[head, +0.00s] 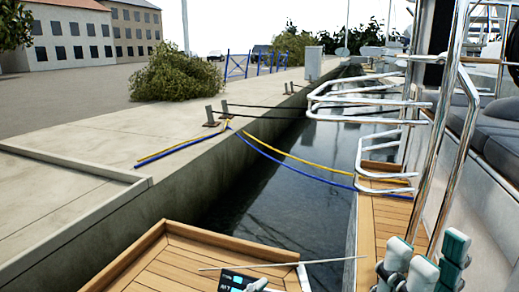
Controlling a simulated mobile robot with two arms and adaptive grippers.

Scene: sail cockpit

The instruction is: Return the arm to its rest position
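My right gripper (427,248) shows at the bottom right of the head view, with pale and teal finger parts pointing up. A gap shows between its fingertips, and I see nothing held there. Its lower part and most of the arm are cut off by the frame's bottom edge. My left gripper is not in view.
Steel rails (470,130) rise close to my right gripper. A wooden deck (175,265) and a dark instrument panel (236,280) are at the bottom centre. Water (290,180) separates the boat from the concrete quay (150,140). Yellow and blue lines (290,160) span it.

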